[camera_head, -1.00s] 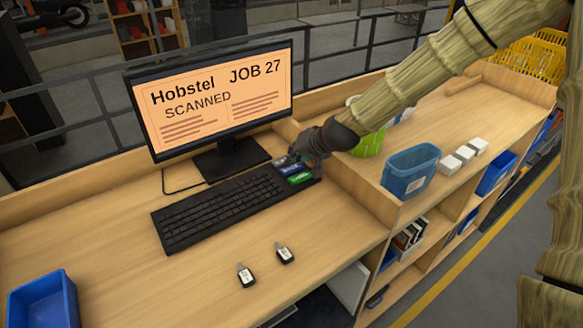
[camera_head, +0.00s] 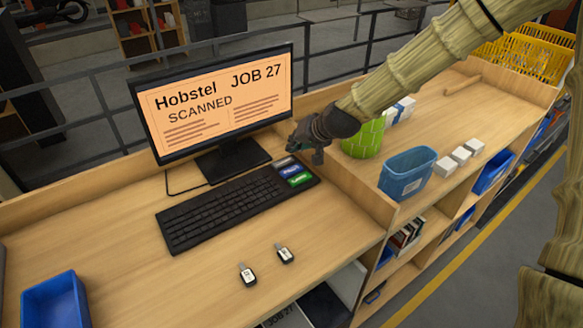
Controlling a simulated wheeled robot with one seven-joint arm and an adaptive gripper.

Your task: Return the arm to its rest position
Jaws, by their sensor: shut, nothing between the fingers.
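My gripper (camera_head: 312,152) is at the end of my arm, above the back right of the keyboard (camera_head: 238,207) and apart from it. It is shut and empty. Below it, the colored keys at the keyboard's right end show, among them a blue key (camera_head: 291,171) and a green key (camera_head: 300,180). The monitor (camera_head: 214,100) behind reads "Hobstel JOB 27 SCANNED" on an orange screen.
Two small tagged items (camera_head: 285,253) lie on the desk in front. A blue bin (camera_head: 55,300) stands at left. At right, a green bin (camera_head: 363,140), a blue bin (camera_head: 408,172) and white boxes (camera_head: 461,155) stand on the shelf top.

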